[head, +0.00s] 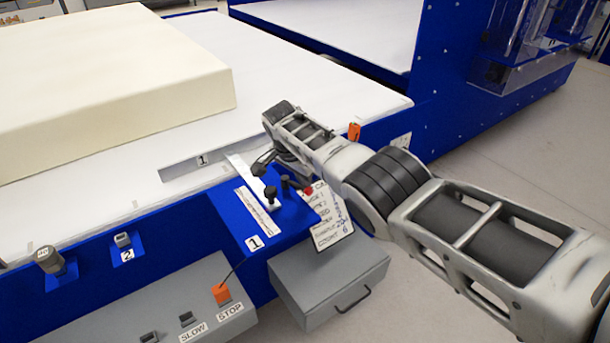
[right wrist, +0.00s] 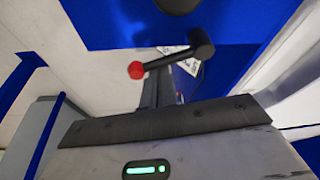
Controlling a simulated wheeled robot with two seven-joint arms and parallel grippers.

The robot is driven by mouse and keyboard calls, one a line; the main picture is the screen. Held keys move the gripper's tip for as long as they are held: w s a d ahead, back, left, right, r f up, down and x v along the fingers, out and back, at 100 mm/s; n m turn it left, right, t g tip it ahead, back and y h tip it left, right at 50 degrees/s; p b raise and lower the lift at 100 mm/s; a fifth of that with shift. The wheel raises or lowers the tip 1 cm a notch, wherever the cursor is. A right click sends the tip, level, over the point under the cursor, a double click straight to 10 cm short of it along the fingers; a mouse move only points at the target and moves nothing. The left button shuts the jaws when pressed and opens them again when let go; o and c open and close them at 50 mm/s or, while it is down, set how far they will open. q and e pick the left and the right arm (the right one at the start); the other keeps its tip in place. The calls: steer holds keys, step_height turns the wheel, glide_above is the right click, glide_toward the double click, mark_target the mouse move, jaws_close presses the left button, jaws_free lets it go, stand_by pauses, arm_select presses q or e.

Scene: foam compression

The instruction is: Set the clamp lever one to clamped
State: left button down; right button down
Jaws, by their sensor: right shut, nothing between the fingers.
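The clamp lever one shows in the right wrist view as a dark arm with a red ball end (right wrist: 136,70) and a dark round pivot (right wrist: 202,45). In the head view its red end (head: 308,191) shows on the blue bracket (head: 236,218) labelled 1, partly hidden by my arm. My right gripper (head: 268,165) is shut and empty, just above the bracket. In the right wrist view its fingers (right wrist: 163,82) lie close to the lever; I cannot tell whether they touch it. My left gripper is out of view.
A large cream foam block (head: 110,75) lies on the white table (head: 290,75). A grey control panel (head: 170,300) with an orange STOP switch (head: 221,293) and a grey drawer box (head: 325,285) are in front.

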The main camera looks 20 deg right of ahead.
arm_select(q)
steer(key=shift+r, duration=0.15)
arm_select(e)
steer(key=shift+s+a, duration=0.3)
steer(key=shift+a, duration=0.15)
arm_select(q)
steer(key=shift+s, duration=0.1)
arm_select(e)
steer(key=shift+s+a, duration=0.1)
steer(key=shift+a, duration=0.05)
stand_by(0.3)
